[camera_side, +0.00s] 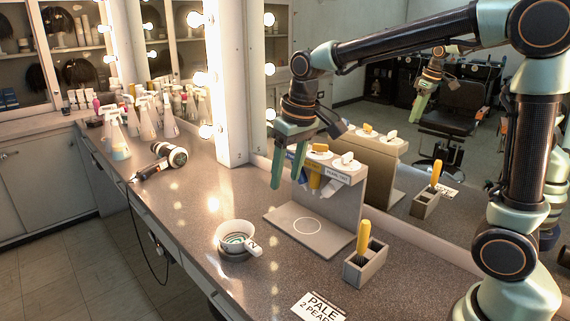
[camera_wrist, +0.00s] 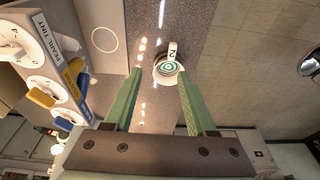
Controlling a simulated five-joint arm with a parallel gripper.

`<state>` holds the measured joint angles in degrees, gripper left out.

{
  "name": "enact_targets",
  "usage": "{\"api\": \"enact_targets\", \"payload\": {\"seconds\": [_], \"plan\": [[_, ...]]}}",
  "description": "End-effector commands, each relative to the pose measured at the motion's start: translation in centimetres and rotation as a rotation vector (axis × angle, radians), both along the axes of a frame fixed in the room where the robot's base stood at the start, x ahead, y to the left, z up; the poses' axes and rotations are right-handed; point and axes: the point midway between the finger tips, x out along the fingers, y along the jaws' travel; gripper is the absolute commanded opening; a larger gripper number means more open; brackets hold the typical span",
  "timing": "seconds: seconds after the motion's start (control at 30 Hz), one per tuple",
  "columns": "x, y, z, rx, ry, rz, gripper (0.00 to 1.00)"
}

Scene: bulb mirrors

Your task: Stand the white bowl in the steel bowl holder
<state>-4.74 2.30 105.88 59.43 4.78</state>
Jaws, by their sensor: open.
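The white bowl (camera_side: 224,230) has a tab marked 2 and concentric green rings inside. It stands near the counter's front edge; in the wrist view the bowl (camera_wrist: 158,77) shows between the fingertips, farther off. A dark grey round piece (camera_side: 234,257), which looks like the steel bowl holder, shows directly under the bowl. The bowl seems to sit upright in it, but its bottom is hidden. My gripper (camera_side: 286,182) is open and empty, above the counter and behind the bowl, beside the dispenser stand. It also shows in the wrist view (camera_wrist: 160,71).
A grey dispenser stand (camera_side: 334,215) with a white ring marked on its base stands right of the bowl. A box (camera_side: 365,270) holds a yellow-handled tool. A card (camera_side: 319,306) reads PALE 2 PEARL.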

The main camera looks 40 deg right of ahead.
Motion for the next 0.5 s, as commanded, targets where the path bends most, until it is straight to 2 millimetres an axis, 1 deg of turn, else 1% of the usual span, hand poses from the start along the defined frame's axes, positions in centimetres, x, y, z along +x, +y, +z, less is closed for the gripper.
{"api": "enact_targets", "payload": {"seconds": [0.03,0.2,0.3,0.4,0.5], "plan": [[-1.4,-0.5,0.9,0.001,-0.032,-0.001,0.57],[-5.6,-1.7,2.2,-0.002,-0.116,-0.003,0.57],[-7.9,-2.3,2.4,-0.005,-0.166,-0.004,0.57],[-10.0,-2.8,2.1,-0.009,-0.21,-0.004,0.57],[-11.5,-3.1,1.7,-0.013,-0.243,-0.004,0.57]]}}
